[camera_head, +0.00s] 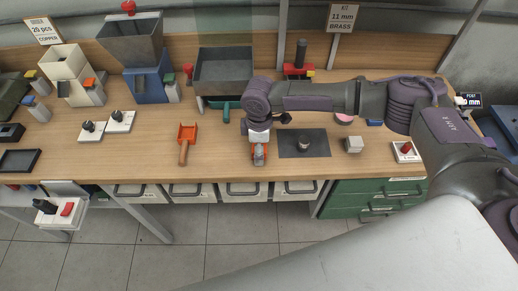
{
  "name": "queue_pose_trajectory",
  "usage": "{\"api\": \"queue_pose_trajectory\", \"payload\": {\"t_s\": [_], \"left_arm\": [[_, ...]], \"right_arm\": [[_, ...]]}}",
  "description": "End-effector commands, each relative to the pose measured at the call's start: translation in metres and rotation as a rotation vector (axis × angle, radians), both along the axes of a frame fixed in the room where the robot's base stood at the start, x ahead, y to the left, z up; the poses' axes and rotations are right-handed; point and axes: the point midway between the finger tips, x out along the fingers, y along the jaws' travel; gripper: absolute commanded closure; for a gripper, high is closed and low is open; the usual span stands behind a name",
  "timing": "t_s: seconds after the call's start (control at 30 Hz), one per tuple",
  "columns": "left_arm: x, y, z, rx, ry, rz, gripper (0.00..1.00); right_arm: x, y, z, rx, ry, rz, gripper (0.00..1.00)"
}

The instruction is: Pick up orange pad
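My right arm reaches in from the right, and its gripper (259,150) points down over the front part of the wooden workbench. A small orange piece (257,157) shows right at the fingertips. I cannot tell whether it is gripped, only touched, or part of a thing under the gripper. The fingers are too small and covered to show whether they are open or shut. Another orange pad-like patch (90,82) is on the front of a white dispenser at the back left. My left gripper is not in view.
An orange scoop (187,138) lies left of my gripper. A dark mat (290,148) with a small metal cylinder (303,143) lies just right of it. A grey bin (224,68) stands behind.

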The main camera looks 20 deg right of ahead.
Motion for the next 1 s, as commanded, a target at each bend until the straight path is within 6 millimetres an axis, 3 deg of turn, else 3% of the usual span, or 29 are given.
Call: {"api": "queue_pose_trajectory", "payload": {"t_s": [0.13,0.53,0.83,1.0], "left_arm": [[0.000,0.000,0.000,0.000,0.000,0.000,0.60],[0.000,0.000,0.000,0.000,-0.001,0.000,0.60],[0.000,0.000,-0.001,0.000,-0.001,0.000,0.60],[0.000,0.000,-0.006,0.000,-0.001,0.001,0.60]], "right_arm": [[0.000,0.000,0.000,0.000,0.000,0.000,0.29],[0.000,0.000,0.000,0.000,0.000,0.000,0.93],[0.000,0.000,0.003,0.001,0.000,0.000,0.94],[0.001,0.001,0.017,0.003,-0.003,0.001,0.94]]}}
